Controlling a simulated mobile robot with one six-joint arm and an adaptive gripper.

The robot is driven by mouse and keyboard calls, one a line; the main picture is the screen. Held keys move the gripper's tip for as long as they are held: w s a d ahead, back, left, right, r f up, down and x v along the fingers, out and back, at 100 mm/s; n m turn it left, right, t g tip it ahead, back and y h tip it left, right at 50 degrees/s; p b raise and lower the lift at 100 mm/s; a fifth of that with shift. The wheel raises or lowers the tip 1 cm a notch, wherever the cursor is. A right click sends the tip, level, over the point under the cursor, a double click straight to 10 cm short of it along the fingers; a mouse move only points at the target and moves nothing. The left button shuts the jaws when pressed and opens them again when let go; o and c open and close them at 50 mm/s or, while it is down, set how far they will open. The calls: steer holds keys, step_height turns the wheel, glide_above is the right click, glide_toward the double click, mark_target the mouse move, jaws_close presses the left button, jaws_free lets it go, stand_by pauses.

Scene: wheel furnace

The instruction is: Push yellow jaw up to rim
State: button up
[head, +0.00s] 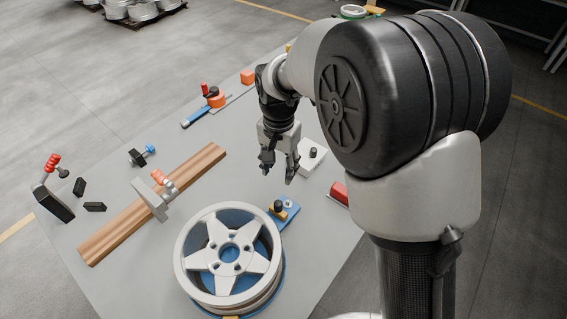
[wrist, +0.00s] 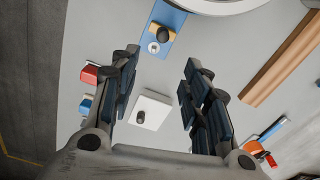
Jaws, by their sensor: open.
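The wheel (head: 228,255), silver with a star of spokes, lies flat on the table on a blue fixture. The yellow jaw (head: 283,209) with a black knob sits on a blue rail (head: 287,218) at the wheel's upper right. A small part of another yellow piece (head: 231,317) shows at the wheel's front edge. In the wrist view the yellow jaw (wrist: 154,43) is at the top, close to the rim (wrist: 215,5); I cannot tell whether they touch. My gripper (head: 279,174) is open and empty above the table, behind the jaw; its fingers (wrist: 157,90) show in the wrist view.
A white block with a black knob (head: 312,156) stands beside my gripper. A red block (head: 339,193) is to the right. A wooden beam (head: 110,233) with a clamp (head: 152,195) lies left. Several tools lie at the far left and back. Table between gripper and beam is clear.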

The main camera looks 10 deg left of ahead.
mark_target(278, 202)
steer(key=f+b, duration=0.1)
steer(key=f, duration=0.5)
steer(key=f+b, duration=0.2)
steer(key=f, duration=0.4)
steer(key=f+b, duration=0.1)
steer(key=f, duration=0.5)
steer(key=shift+w+a+b, duration=0.15)
steer(key=shift+a+b, duration=0.15)
steer(key=shift+c, duration=0.5)
jaws_close()
